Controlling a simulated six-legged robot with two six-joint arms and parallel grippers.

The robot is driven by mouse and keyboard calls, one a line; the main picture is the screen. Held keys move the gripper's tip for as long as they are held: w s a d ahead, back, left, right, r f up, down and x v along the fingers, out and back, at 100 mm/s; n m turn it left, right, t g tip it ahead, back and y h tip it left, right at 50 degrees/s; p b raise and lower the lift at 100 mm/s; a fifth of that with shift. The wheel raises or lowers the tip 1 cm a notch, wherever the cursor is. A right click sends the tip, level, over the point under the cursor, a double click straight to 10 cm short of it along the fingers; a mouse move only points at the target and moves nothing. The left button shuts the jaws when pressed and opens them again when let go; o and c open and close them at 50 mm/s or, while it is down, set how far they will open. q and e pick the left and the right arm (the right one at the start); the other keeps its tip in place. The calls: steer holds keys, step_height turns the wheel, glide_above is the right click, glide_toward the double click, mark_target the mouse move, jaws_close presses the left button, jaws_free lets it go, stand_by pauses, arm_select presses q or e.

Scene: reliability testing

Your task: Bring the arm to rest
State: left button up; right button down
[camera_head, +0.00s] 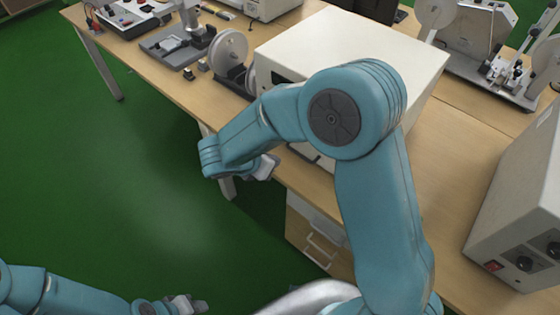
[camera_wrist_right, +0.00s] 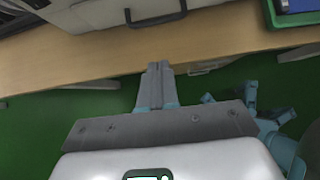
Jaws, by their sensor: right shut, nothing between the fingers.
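My right arm (camera_head: 385,220) rises from the lower right, bends at a large shoulder-high joint and reaches left. Its gripper (camera_head: 265,167) is by the front edge of the table, partly hidden by the wrist. In the right wrist view the fingers of my right gripper (camera_wrist_right: 160,70) are together and empty, pointing toward the table edge. My left arm (camera_head: 70,295) lies low in the bottom left corner. Its gripper (camera_head: 190,304) is over the green floor, apart from the table; its fingers are too small to read.
A wooden table (camera_head: 455,155) holds a white box (camera_head: 345,45) behind my right arm and a grey instrument (camera_head: 525,200) at the right. Reel devices (camera_head: 228,50) stand further back. Drawers (camera_head: 320,240) sit under the table. The green floor (camera_head: 110,190) at left is clear.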

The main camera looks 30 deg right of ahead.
steer(key=shift+v, duration=1.2)
steer(key=s+a+f+m+y, duration=0.2)
steer(key=s+f+m+y, duration=0.2)
steer(key=s+f+m, duration=0.2)
steer(key=s+a+f+m+g+y, duration=0.1)
steer(key=s+a+f+m+y, duration=0.2)
steer(key=s+f+m, duration=0.3)
steer(key=s+a+f+m+g+y, duration=0.1)
steer(key=s+f+m+y, duration=0.3)
steer(key=f+m, duration=0.6)
steer(key=shift+s+a+f+m+y, duration=0.4)
steer(key=shift+s+a+m, duration=0.25)
steer(key=shift+s+m, duration=0.3)
